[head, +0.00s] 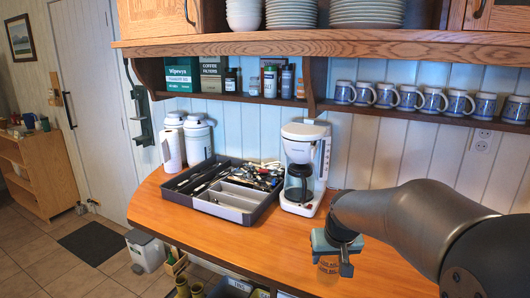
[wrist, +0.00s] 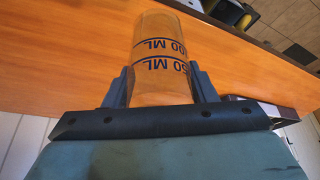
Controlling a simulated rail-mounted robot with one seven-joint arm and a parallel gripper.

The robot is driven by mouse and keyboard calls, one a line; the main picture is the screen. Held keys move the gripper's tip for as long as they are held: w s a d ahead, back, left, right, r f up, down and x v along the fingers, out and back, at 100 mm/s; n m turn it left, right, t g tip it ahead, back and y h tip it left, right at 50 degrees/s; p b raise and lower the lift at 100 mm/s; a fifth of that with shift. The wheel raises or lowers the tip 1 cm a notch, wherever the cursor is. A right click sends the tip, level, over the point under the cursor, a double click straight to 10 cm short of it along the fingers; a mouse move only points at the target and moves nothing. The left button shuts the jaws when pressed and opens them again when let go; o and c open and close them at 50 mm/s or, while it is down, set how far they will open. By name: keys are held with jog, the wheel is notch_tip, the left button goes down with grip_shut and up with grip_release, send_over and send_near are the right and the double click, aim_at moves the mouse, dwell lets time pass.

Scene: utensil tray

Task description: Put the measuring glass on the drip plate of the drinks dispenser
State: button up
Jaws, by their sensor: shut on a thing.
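The measuring glass (head: 328,265) is clear, with dark markings. In the wrist view the glass (wrist: 160,55) stands between the two fingers of my gripper (wrist: 161,88), and "ML" markings are readable on its side. In the head view my gripper (head: 333,250) is shut on it over the front part of the counter, right of and nearer than the white drinks dispenser (head: 306,143). The dispenser's base (head: 299,207) sits on the counter, with a dark round shape above it. I cannot make out the drip plate clearly. Whether the glass touches the counter is unclear.
A grey utensil tray (head: 229,211) full of cutlery stands left of the dispenser. White canisters (head: 197,139) stand behind it. A shelf with several mugs (head: 435,101) hangs above. The wooden counter (head: 265,250) is clear in front of the tray.

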jog(key=s+a+f+p, duration=0.1)
jog(key=s+a+f, duration=0.2)
jog(key=a+f, duration=0.55)
jog(key=d+f+b, duration=0.2)
jog(key=d+f, duration=0.1)
jog(key=f, duration=0.5)
jog(key=d+f+b, duration=0.2)
jog(key=d+f, duration=0.1)
jog(key=f, duration=0.5)
jog(key=shift+s+d+f, duration=0.3)
jog(key=shift+s+d, duration=0.1)
jog(key=shift+s, duration=0.05)
